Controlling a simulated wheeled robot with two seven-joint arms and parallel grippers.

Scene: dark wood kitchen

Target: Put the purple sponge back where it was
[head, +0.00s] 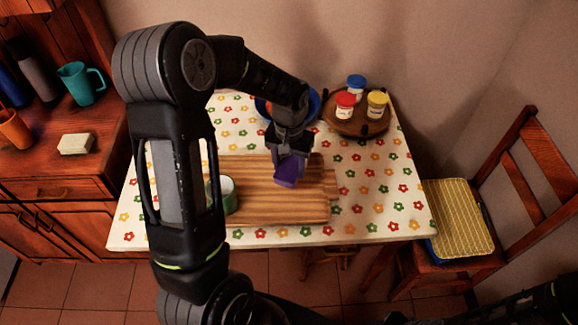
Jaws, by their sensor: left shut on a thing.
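The purple sponge (287,172) is in my left gripper (291,152), which points down over the table. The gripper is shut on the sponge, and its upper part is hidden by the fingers. The sponge is over the striped wooden cutting board (285,207); I cannot tell whether it touches the board. My right gripper is not in view.
A green-and-white round container (229,193) is at the board's left. A blue bowl (314,106), partly hidden by my arm, is behind. A round wooden tray (343,126) holds several jars. A pale block (75,144) and teal mug (80,84) are on the left counter.

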